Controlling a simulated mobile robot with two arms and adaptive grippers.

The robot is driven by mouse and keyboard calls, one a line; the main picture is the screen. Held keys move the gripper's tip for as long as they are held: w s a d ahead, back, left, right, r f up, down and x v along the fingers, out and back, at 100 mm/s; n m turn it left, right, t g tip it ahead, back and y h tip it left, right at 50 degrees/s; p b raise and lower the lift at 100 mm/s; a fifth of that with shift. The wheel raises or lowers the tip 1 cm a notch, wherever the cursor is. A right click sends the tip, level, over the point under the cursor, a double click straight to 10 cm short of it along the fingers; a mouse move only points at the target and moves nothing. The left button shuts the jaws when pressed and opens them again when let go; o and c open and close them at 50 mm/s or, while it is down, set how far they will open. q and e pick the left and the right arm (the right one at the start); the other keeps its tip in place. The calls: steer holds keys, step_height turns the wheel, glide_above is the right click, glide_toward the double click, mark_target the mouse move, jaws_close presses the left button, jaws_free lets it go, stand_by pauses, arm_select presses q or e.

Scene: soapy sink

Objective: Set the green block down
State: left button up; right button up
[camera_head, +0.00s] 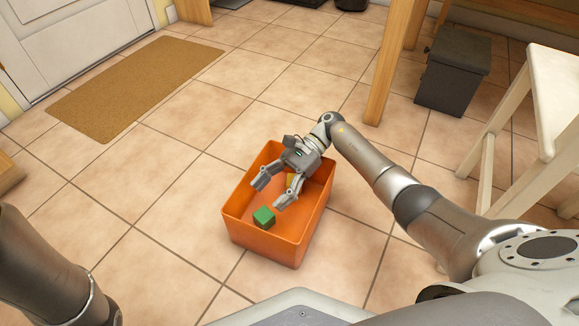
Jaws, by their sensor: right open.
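The green block (264,217) is inside the orange bin (268,250), towards its front. My right gripper (271,194) is over the bin with its two fingers spread apart and empty. Its fingertips are just behind the green block in the picture, and I see a gap between them and the block. Whether the block lies flat on the bin floor is hard to tell. Part of my left arm shows at the lower left, but its gripper is out of view.
Something yellow (291,180) in the bin is partly hidden by my right gripper. A brown doormat (137,84) lies by the door. A dark grey bin (453,72) and a pale stool (543,110) stand at the right. Tiled floor left of the orange bin is clear.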

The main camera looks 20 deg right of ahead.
steer(key=p+v, duration=0.1)
steer(key=v, duration=0.7)
steer(key=shift+d, duration=0.1)
